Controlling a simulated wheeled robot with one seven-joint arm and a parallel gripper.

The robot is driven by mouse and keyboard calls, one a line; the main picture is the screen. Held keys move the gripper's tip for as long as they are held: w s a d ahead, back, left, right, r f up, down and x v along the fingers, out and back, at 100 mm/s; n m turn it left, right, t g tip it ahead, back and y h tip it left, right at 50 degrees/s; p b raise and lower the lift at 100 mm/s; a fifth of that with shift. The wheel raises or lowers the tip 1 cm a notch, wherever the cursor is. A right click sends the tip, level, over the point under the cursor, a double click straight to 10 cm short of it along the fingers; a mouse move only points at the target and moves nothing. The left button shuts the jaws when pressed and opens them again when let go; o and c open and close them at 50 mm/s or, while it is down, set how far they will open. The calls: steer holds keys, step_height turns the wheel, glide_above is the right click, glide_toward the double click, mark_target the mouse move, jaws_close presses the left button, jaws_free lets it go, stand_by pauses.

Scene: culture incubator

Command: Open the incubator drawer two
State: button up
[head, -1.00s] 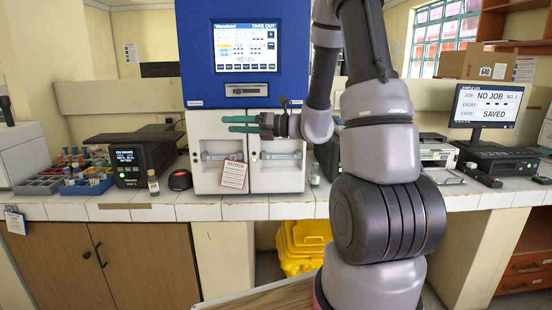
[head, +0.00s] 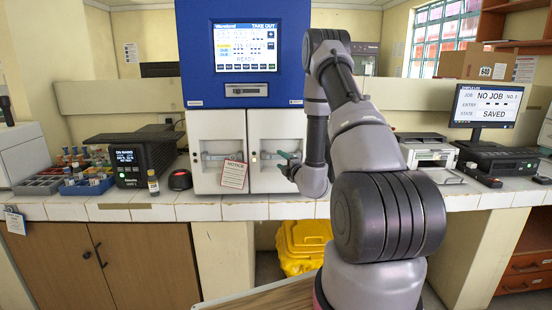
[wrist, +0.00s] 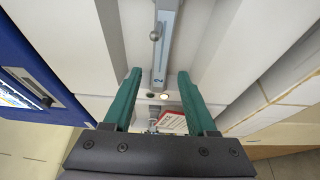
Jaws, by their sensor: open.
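The incubator (head: 230,95) has a blue upper part with a lit screen and two white drawer fronts below, side by side. The right drawer front (head: 275,125) has a grey horizontal bar handle, partly hidden behind my gripper. In the wrist view a grey handle bar (wrist: 164,50) marked "2" runs lengthwise on the white front, in line with the gap between my fingers. My gripper (wrist: 160,76) is open and empty, its two green fingers apart on either side of that line. In the head view my gripper (head: 285,156) is close in front of the right drawer's handle; contact cannot be told.
A notice card (head: 234,175) hangs at the left drawer's handle. A yellow bin (head: 303,245) stands below.

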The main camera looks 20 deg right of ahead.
mark_target(277, 157)
steer(key=w, duration=0.5)
steer(key=shift+a, duration=0.2)
jaws_close()
stand_by(1.2)
